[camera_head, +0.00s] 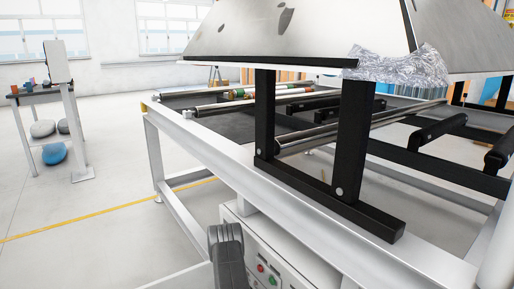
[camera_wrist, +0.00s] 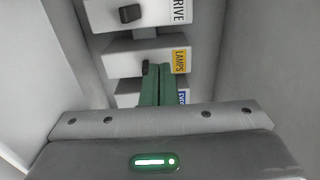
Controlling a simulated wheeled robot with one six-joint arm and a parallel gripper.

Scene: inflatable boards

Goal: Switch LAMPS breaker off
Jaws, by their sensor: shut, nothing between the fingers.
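In the wrist view the LAMPS breaker (camera_wrist: 122,62) is a pale block with a yellow LAMPS label (camera_wrist: 180,61). A small dark piece, likely its lever (camera_wrist: 145,68), shows at the left edge of my fingers, mostly hidden. I cannot tell its position, or whether the fingers touch it. My gripper (camera_wrist: 161,70) has green fingers, shut and empty, with their tips in front of the lower part of the LAMPS breaker. The head view does not clearly show the breakers or fingers.
A breaker labelled with letters ending RIVE (camera_wrist: 108,15) has a dark lever (camera_wrist: 130,13) above LAMPS. Another breaker (camera_wrist: 126,87) with a blue label sits below, partly hidden. Pale walls (camera_wrist: 235,60) flank the row closely. A white box with buttons (camera_head: 250,238) stands under a metal frame (camera_head: 205,150).

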